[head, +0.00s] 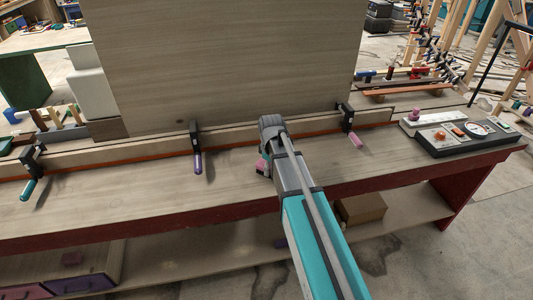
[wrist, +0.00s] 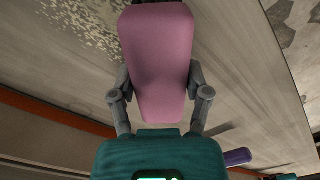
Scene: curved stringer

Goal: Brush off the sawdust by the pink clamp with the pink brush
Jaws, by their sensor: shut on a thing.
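My gripper (head: 268,160) is shut on the pink brush (wrist: 158,60), above the bench top. In the head view the pink brush (head: 262,167) shows only partly beside my gripper. In the wrist view it sits between the two grey fingers (wrist: 160,88); its bristles are hidden. Pale sawdust (wrist: 88,22) lies scattered on the wood at the wrist view's upper left, apart from the brush's visible body. I cannot make it out in the head view. The pink clamp (head: 355,138) is on the curved stringer, to the right of my gripper.
A purple-handled clamp (head: 197,160) and a teal-handled clamp (head: 30,180) grip the stringer (head: 245,143) further left. A tall wooden panel (head: 225,60) stands behind it. A control box (head: 460,135) sits at the bench's right end. The bench front between clamps is mostly clear.

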